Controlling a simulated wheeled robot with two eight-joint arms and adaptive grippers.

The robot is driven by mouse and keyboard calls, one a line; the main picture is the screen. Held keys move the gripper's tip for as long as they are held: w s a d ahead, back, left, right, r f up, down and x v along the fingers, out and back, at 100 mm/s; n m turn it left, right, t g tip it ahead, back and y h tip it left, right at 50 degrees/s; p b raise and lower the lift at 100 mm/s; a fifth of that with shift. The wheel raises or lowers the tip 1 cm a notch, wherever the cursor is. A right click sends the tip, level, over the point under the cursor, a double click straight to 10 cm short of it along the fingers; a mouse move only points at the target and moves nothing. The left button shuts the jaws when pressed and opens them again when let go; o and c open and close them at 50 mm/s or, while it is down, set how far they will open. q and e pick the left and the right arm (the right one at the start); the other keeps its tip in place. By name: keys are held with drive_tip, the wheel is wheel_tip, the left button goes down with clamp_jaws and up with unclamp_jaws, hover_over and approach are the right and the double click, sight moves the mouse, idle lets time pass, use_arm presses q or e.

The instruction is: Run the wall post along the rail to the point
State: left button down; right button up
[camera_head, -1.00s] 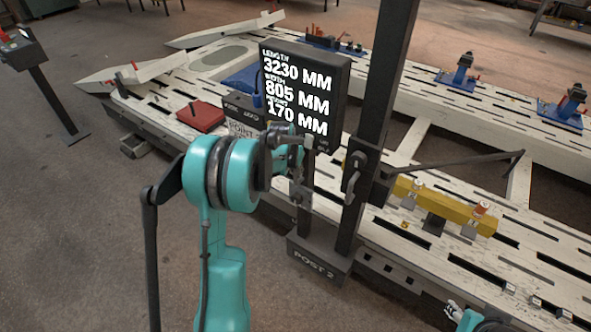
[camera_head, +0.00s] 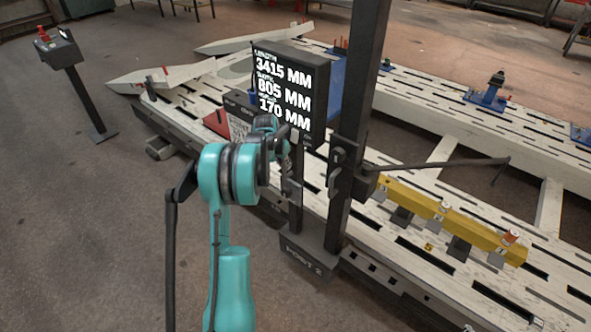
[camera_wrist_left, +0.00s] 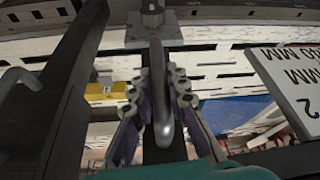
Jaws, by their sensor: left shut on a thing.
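The wall post (camera_head: 356,130), a tall dark mast on a base marked POST 2, stands upright at the bench's near edge. Its carriage carries a thin pointer arm (camera_head: 440,164) reaching right over the bench. Its display reads length 3415, width 805, height 170 MM. My left gripper (camera_head: 287,160) is at the post's left side, below the display (camera_head: 290,88). In the left wrist view its fingers are shut around a grey bar handle (camera_wrist_left: 161,95), with the mast to the left. The rail and the point are not clearly seen. My right gripper is not in view.
The pale slotted frame bench (camera_head: 440,205) runs from back left to front right. A yellow beam (camera_head: 460,226) lies on it right of the post. A red item (camera_head: 216,122) sits left of the display. A pedestal (camera_head: 85,95) stands at far left.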

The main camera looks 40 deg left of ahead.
use_arm(q)
drive_tip(key=a+p, duration=0.1)
drive_tip(key=a, duration=1)
drive_tip(key=shift+w+a, duration=0.25)
drive_tip(key=shift+w, duration=0.15)
drive_tip(key=c, duration=1.5)
unclamp_jaws()
drive_tip(key=v, duration=1.2)
